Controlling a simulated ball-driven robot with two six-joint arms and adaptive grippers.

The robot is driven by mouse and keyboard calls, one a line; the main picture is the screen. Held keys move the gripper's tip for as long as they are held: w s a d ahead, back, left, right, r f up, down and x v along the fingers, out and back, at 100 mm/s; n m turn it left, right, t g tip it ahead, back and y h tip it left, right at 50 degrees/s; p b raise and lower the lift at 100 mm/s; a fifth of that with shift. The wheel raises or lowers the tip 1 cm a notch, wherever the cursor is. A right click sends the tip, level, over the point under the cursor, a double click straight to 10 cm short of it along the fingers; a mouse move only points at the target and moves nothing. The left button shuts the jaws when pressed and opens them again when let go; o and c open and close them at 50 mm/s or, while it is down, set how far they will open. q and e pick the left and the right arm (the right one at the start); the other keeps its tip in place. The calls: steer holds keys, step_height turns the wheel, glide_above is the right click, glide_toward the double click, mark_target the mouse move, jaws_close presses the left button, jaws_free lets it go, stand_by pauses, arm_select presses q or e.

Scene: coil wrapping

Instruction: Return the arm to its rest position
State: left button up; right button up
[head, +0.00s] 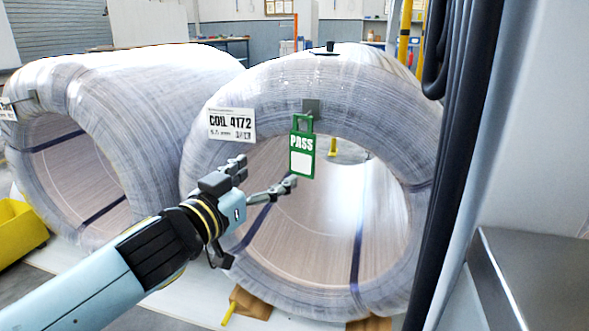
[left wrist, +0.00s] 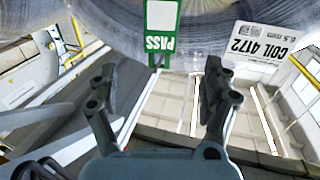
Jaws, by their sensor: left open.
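My left gripper (head: 268,175) is open and empty in front of the wrapped coil (head: 400,110) labelled COIL 4172. Its two spread fingers also show in the left wrist view (left wrist: 160,85). A green PASS tag (head: 302,150) hangs from a dark clip (head: 311,108) at the upper inner edge of the coil, just beyond and above the fingertips. The tag shows upside down at the top of the left wrist view (left wrist: 162,25), apart from the fingers. My right gripper is in neither view.
A white label (head: 231,124) is on the coil face beside the tag. A second wrapped coil (head: 130,85) lies to the left, close to the first. A yellow bin (head: 18,232) stands at the far left. A grey metal surface (head: 540,270) is at the lower right.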

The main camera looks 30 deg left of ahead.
arm_select(q)
steer(key=s+a+f+n+g+y+p, duration=0.15)
steer(key=s+f+g+p, duration=0.3)
steer(key=s+f, duration=0.6)
steer(key=s+a+f+n+g+p, duration=0.15)
steer(key=s+f+g+p, duration=0.3)
steer(key=f, duration=1.15)
steer(key=s+f+m+g+p, duration=0.1)
steer(key=s+f+g, duration=0.2)
steer(key=s, duration=0.8)
steer(key=s+d+f+m+g+p, duration=0.1)
steer(key=s+f, duration=0.5)
steer(key=s, duration=0.6)
steer(key=s+d+f+m+g+p, duration=0.1)
steer(key=s+f+g, duration=0.3)
steer(key=s, duration=0.7)
steer(key=shift+s+d+f+g, duration=0.15)
steer(key=shift+s+f+g, duration=0.2)
steer(key=shift+f, duration=0.45)
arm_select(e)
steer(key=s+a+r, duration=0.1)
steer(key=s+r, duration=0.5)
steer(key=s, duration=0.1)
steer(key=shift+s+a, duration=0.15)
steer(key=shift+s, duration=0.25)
arm_select(q)
steer(key=shift+w+h, duration=0.1)
steer(key=shift+h, duration=0.15)
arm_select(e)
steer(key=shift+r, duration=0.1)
